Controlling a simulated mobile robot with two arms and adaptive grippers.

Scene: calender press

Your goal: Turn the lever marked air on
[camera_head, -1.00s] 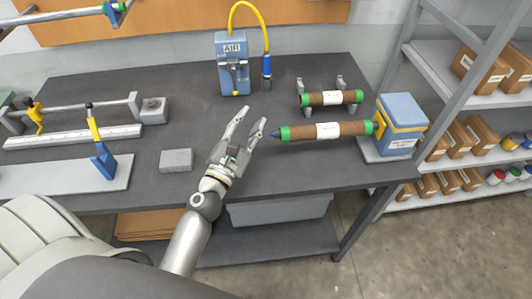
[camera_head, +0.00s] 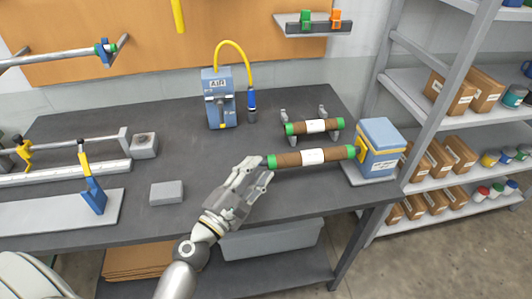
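A blue box marked AIR (camera_head: 217,84) stands upright at the back of the dark workbench. A small lever with grey and yellow parts (camera_head: 222,103) is on its front; its exact position is too small to tell. A yellow hose arches from the box's top to a blue fitting (camera_head: 251,99) at its right. My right gripper is out of view.
The roller has green ends and meets a blue block (camera_head: 381,135). A shorter roller (camera_head: 313,127) rests on grey supports behind it. A grey block (camera_head: 167,193) and a rail fixture (camera_head: 70,172) are at left. Bench between gripper and box is clear.

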